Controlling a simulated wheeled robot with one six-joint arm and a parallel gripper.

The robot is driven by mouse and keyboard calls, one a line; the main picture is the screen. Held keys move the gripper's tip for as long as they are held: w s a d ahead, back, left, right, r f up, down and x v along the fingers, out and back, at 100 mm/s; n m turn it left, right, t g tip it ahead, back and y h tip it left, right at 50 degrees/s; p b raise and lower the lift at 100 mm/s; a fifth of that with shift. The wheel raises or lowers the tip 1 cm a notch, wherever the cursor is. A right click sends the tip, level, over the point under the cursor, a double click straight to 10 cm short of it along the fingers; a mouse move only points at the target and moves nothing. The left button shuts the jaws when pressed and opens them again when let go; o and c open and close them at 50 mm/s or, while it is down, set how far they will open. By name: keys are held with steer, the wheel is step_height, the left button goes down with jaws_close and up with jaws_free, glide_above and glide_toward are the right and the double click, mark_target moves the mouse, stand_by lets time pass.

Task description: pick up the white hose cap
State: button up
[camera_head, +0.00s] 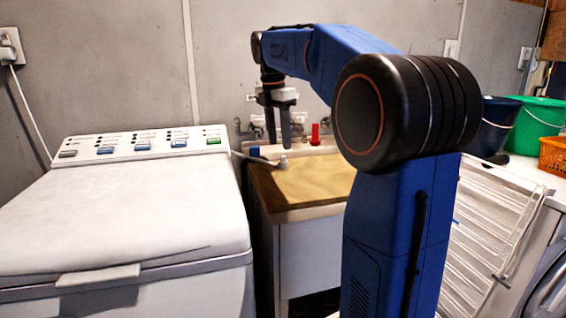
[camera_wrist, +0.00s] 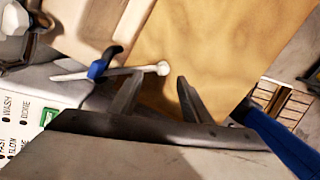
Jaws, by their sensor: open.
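The white hose cap (camera_head: 283,162) is a small pale knob on the wooden board (camera_head: 310,182) over the sink cabinet. In the wrist view the cap (camera_wrist: 163,68) is round and sits at the end of a thin white hose (camera_wrist: 125,71), at the left edge of the board. My gripper (camera_head: 279,142) points down above the cap in the head view. In the wrist view my gripper (camera_wrist: 157,82) is open and empty, with the cap showing just beyond and between its fingertips. The height between fingertips and cap is hard to tell.
A blue clip (camera_wrist: 101,65) holds the hose at the sink edge. The white washing machine (camera_head: 120,210) stands left. A faucet and a red item (camera_head: 315,134) are behind the board. A drying rack (camera_head: 490,225), green bucket (camera_head: 538,122) and orange basket (camera_head: 553,155) are right.

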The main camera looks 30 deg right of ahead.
mark_target(283, 157)
steer(key=shift+s+d+f, duration=0.1)
steer(key=shift+d+f, duration=0.1)
steer(key=shift+f, duration=0.9)
steer(key=shift+s+d+f, duration=0.1)
steer(key=shift+d+f, duration=0.05)
steer(key=shift+f, duration=0.9)
steer(key=shift+d+f, duration=0.2)
steer(key=shift+f, duration=0.9)
jaws_close()
